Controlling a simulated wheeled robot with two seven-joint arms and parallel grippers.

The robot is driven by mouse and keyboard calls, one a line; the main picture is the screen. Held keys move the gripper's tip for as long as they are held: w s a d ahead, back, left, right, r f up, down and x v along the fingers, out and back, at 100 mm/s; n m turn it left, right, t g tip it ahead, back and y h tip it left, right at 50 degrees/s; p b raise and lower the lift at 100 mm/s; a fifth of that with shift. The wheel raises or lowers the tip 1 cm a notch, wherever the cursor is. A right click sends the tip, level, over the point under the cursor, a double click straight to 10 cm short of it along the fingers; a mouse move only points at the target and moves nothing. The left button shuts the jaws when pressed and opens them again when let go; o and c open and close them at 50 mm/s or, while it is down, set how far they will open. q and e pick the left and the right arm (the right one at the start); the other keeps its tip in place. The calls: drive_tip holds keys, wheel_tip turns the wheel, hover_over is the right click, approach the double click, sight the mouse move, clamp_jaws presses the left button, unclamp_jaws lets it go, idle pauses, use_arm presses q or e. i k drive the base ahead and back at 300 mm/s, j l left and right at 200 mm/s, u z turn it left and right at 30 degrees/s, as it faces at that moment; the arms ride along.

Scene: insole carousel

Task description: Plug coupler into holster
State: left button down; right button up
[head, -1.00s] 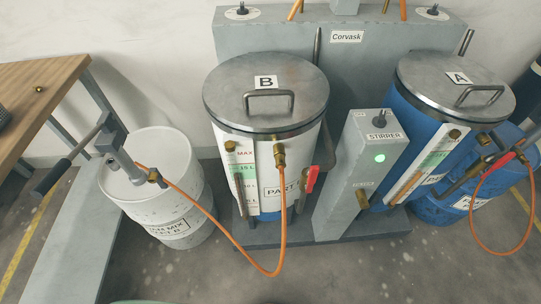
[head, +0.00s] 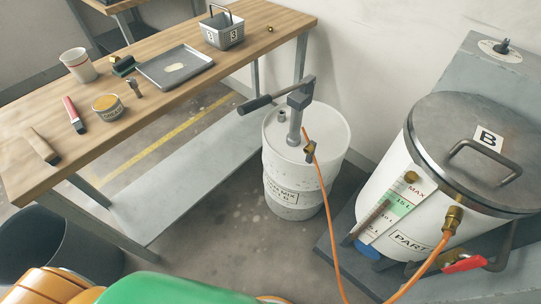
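An orange hose (head: 327,212) runs from a brass fitting (head: 310,151) on the hand pump of the white drum. It dips to the bottom of the view and rises to a brass coupler (head: 453,218) at the front of tank B (head: 400,200). The coupler seems joined to the tank there. A second brass fitting (head: 411,178) sits beside the level gauge. I cannot tell which part is the holster. Neither of my grippers is in view.
The white drum (head: 285,185) with its pump stands between the wooden bench (head: 215,85) and tank B. A red-handled valve (head: 464,264) juts out below the coupler. A dark bin (head: 50,250) stands at lower left.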

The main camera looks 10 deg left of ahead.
sight(449, 230)
drive_tip(key=z, duration=1.45)
